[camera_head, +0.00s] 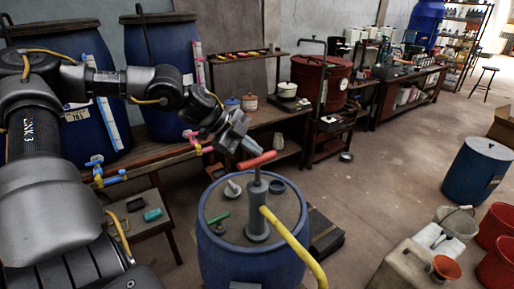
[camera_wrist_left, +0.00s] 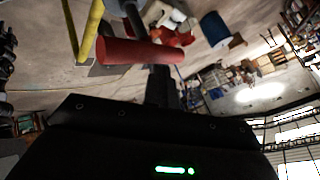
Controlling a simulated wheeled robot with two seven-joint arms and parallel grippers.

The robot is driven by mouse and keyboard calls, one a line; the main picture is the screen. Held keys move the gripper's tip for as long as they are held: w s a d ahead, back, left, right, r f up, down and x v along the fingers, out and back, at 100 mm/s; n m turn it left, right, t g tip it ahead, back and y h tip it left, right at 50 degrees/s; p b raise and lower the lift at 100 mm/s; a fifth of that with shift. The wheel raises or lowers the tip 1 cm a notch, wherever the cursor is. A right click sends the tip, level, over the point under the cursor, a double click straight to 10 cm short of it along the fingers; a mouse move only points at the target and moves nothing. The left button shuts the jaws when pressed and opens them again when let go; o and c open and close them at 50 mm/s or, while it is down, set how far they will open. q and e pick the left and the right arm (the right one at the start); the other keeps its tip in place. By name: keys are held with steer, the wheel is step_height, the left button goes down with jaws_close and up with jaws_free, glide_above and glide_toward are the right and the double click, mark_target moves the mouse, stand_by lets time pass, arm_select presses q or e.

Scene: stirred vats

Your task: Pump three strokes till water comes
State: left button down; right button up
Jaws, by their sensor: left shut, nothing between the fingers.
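A grey hand pump (camera_head: 257,212) stands upright on the lid of a blue drum (camera_head: 228,265). Its red T-handle (camera_head: 258,160) sits just above the pump body, and a yellow hose (camera_head: 292,245) runs from its side toward the lower right. My left gripper (camera_head: 250,147) is shut and empty, its tips right at the red handle from above. In the left wrist view the handle (camera_wrist_left: 140,52) lies across, just beyond the dark fingers (camera_wrist_left: 162,85); I cannot tell whether they touch. No water is visible. My right gripper is not in view.
A grey funnel-like piece (camera_head: 232,189) and a green-handled tool (camera_head: 218,217) lie on the drum lid. Tall blue drums (camera_head: 160,60) stand behind on the left. A blue barrel (camera_head: 477,170), red buckets (camera_head: 497,225) and a beige canister (camera_head: 408,270) stand right.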

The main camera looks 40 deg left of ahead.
mark_target(253, 161)
arm_select(q)
steer(key=shift+s+f+b, duration=0.1)
steer(key=shift+f+b, duration=1.85)
steer(key=shift+f, duration=0.45)
stand_by(1.3)
steer(key=shift+r, duration=0.15)
steer(key=shift+a+r+p, duration=0.1)
steer(key=shift+r+p, duration=2.35)
steer(key=shift+r, duration=1.05)
step_height(253, 161, up, 6)
steer(key=p, duration=0.4)
